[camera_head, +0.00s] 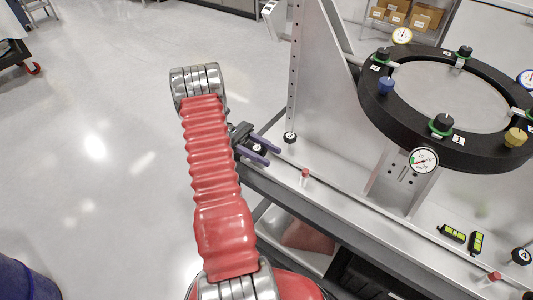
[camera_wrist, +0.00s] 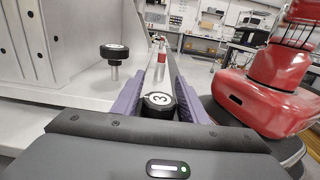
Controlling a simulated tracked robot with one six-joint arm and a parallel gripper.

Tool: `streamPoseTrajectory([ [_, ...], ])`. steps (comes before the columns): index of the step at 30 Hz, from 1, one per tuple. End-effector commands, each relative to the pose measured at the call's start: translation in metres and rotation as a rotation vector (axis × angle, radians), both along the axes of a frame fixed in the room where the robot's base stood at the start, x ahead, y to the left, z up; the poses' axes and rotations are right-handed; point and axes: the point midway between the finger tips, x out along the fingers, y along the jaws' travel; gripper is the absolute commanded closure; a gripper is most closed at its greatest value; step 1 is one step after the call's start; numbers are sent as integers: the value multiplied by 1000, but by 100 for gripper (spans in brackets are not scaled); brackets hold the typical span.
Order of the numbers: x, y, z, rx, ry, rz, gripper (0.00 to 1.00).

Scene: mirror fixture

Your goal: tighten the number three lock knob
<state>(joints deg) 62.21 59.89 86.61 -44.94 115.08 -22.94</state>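The number three lock knob (camera_wrist: 158,100) is black with a white top marked 3. In the wrist view it stands between the two purple fingers of my gripper (camera_wrist: 159,75), near their base. It nearly fills the gap, and I cannot tell whether the fingers press on it. In the head view my gripper (camera_head: 262,151) reaches over the left corner of the metal fixture base (camera_head: 340,205), with the knob (camera_head: 257,149) between its fingers.
Another black knob (camera_head: 290,137) stands close by, at the foot of the upright plate, and shows in the wrist view (camera_wrist: 114,55). A small red-topped post (camera_head: 305,174) stands along the front edge. The black mirror ring (camera_head: 372,100) with dial gauges is at the right.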

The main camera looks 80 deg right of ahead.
Motion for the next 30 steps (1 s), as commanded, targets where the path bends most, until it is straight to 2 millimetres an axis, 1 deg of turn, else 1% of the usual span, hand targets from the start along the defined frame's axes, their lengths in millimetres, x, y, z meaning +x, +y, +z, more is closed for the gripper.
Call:
streamPoseTrajectory([
  [1,0,0,0,0,0,0,57],
  [4,0,0,0,0,0,0,51],
  [20,0,0,0,1,1,17,51],
  [25,-1,-3,1,1,1,90,51],
  [30,-2,-7,1,3,1,215,51],
])
